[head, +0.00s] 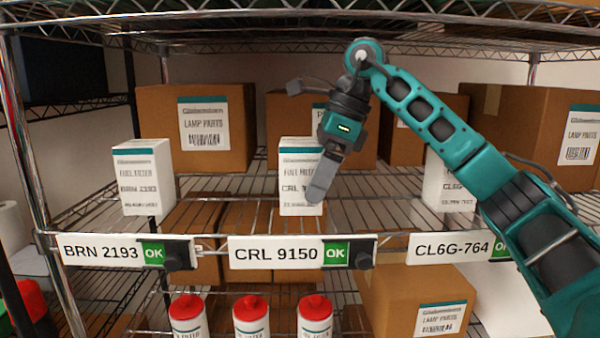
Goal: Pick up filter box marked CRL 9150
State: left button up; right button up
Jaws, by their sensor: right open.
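The white filter box marked CRL (297,175) stands upright on the wire shelf, behind the CRL 9150 shelf label (275,252). My right gripper (318,190) comes in from the right and points down at the right front of this box. Its finger covers part of the box's right side and printed number. The gap between the fingers is hard to see from here, and I cannot tell whether the finger touches the box. The jaws are open and hold nothing visible. My left gripper is not in view.
A BRN 2193 box (146,177) stands to the left, and a CL6G box (447,187) to the right, partly behind my arm. Brown lamp-parts cartons (242,112) stand behind. Red-capped bottles (251,312) stand below. A wire shelf (300,40) hangs overhead.

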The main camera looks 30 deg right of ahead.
jog(key=shift+d+f, duration=0.1)
jog(key=shift+d, duration=0.05)
jog(key=c, duration=1.3)
jog(key=shift+c, duration=0.3)
jog(key=shift+r, duration=0.2)
